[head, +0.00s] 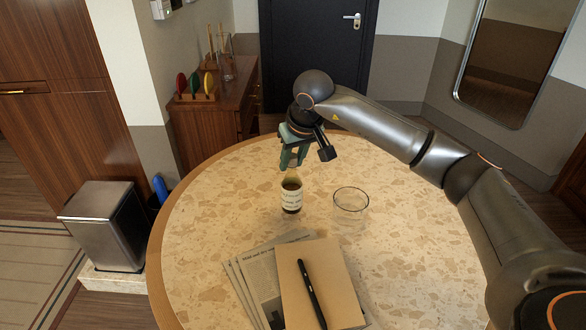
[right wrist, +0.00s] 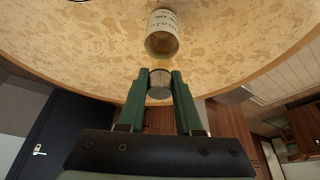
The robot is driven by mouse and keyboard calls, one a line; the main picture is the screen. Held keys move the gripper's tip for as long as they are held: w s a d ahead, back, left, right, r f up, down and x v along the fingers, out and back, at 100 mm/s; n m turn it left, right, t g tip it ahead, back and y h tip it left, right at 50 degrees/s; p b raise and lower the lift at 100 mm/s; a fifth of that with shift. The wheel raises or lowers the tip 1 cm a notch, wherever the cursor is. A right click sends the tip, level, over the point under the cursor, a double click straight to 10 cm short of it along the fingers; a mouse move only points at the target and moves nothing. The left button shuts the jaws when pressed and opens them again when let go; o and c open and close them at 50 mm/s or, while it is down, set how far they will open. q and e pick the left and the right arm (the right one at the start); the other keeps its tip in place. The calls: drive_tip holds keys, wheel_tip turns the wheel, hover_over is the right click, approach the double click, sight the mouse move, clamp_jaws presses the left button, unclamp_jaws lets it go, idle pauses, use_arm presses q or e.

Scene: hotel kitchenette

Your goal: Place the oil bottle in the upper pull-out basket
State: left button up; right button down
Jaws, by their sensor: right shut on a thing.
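The oil bottle (head: 291,197) is small and brown with a pale printed label, upright at the round table's middle. Whether its base touches the tabletop I cannot tell. My right gripper (head: 291,165) comes down from above and is shut on the top of the bottle. In the right wrist view the fingertips (right wrist: 160,83) hold the bottle's cap between them, and the labelled body (right wrist: 162,34) shows beyond. My left gripper is not in view. No pull-out basket can be made out.
A clear glass (head: 350,200) stands just right of the bottle on the round table (head: 420,240). Newspapers (head: 258,285), a tan notebook (head: 335,285) and a black pen (head: 312,293) lie in front. A metal bin (head: 105,225) and wooden cabinet (head: 60,110) are at left.

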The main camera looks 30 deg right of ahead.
sight(292, 184)
drive_tip(key=shift+d+f, duration=0.1)
drive_tip(key=shift+f, duration=1.05)
drive_tip(key=shift+f, duration=0.15)
drive_tip(key=c, duration=0.6)
unclamp_jaws()
drive_tip(key=shift+s, duration=0.1)
